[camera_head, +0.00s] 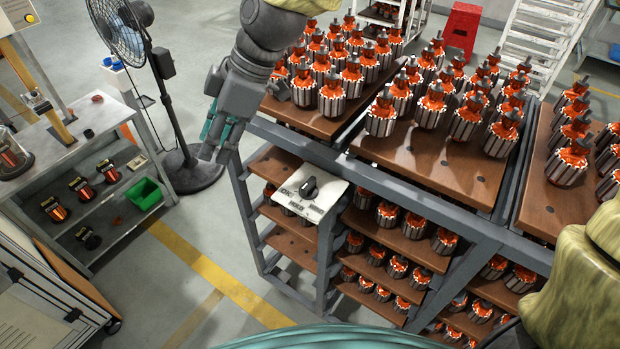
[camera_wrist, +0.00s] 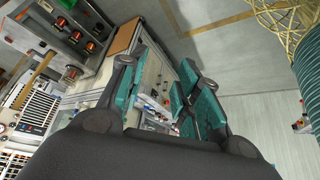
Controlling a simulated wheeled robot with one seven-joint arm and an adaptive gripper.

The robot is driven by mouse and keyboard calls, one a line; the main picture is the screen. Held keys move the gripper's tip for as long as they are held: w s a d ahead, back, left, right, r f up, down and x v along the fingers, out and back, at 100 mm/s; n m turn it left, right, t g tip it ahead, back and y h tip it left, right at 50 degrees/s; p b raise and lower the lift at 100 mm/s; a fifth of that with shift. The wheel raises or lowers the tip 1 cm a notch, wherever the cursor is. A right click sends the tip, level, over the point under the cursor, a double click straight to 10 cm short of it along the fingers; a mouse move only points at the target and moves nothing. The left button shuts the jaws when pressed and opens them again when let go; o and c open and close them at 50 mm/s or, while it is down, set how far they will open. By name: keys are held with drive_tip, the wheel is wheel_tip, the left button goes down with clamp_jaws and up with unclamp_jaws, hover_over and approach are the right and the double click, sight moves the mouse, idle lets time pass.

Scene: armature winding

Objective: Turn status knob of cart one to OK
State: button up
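The status knob (camera_head: 309,187) is a dark round knob on a pale metal plate (camera_head: 323,204) at the front corner of the cart (camera_head: 239,195) in the head view. Dark lettering surrounds the knob, but it is too small to read surely, and I cannot tell which mark the knob points to. My gripper (camera_head: 214,157) hangs left of and above the plate in the head view, apart from the knob. Its teal-padded fingers are spread with nothing between them. The open fingers also show in the wrist view (camera_wrist: 165,78), where the knob is not seen.
The cart carries wooden trays (camera_head: 427,168) of orange-and-white armatures on top and on shelves below. A black fan (camera_head: 173,95) stands left of my gripper. A grey workbench (camera_head: 75,150) with a green bin (camera_head: 144,194) stands farther left. The floor before the plate is clear.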

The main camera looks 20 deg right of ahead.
drive_tip(key=s+d+n+h, duration=0.3)
drive_tip(key=d+n, duration=0.2)
drive_tip(key=d, duration=0.1)
drive_tip(key=n+h+b, duration=0.2)
drive_tip(key=n+h, duration=0.1)
drive_tip(key=n, duration=0.1)
hover_over(310, 180)
drive_tip(key=shift+g, duration=0.4)
drive_tip(key=shift+f+p, duration=0.3)
drive_tip(key=shift+f, duration=4.6)
drive_tip(key=shift+c, duration=0.2)
clamp_jaws()
